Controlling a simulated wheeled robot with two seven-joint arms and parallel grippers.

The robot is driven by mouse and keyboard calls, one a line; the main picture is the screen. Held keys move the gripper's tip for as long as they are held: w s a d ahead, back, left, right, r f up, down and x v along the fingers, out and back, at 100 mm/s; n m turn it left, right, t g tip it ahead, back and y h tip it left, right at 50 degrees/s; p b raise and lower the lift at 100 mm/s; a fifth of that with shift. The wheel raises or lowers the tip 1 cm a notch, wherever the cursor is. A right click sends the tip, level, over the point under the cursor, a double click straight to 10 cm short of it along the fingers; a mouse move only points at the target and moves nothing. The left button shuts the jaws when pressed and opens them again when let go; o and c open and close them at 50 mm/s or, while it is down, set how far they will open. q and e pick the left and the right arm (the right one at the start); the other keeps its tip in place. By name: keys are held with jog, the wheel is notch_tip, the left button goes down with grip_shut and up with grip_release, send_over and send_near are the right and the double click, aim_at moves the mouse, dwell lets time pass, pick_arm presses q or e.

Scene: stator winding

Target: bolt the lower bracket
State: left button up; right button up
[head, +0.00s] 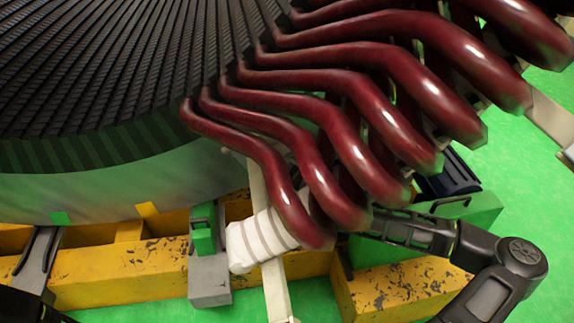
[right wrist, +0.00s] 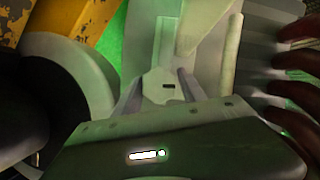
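A pale, flat bar (head: 277,297) runs down beside a white, ribbed piece (head: 262,238) under the red coil ends in the head view. I cannot tell for certain which pale part is the lower bracket. My right arm comes in from the right, and its gripper is hidden behind the coils in the head view. No bolt can be made out. My left gripper is not visible.
Thick dark red coil ends (head: 262,158) overhang the work area, close above my right arm. The stator core (head: 90,80) fills the upper left. Worn yellow beams (head: 110,275) and a grey support block (head: 209,279) stand below it.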

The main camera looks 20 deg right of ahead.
grip_shut()
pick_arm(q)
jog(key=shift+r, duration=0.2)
pick_arm(e)
jog(key=shift+m+y, duration=0.3)
jog(key=shift+m, duration=0.2)
jog(key=shift+o, duration=1.7)
grip_release()
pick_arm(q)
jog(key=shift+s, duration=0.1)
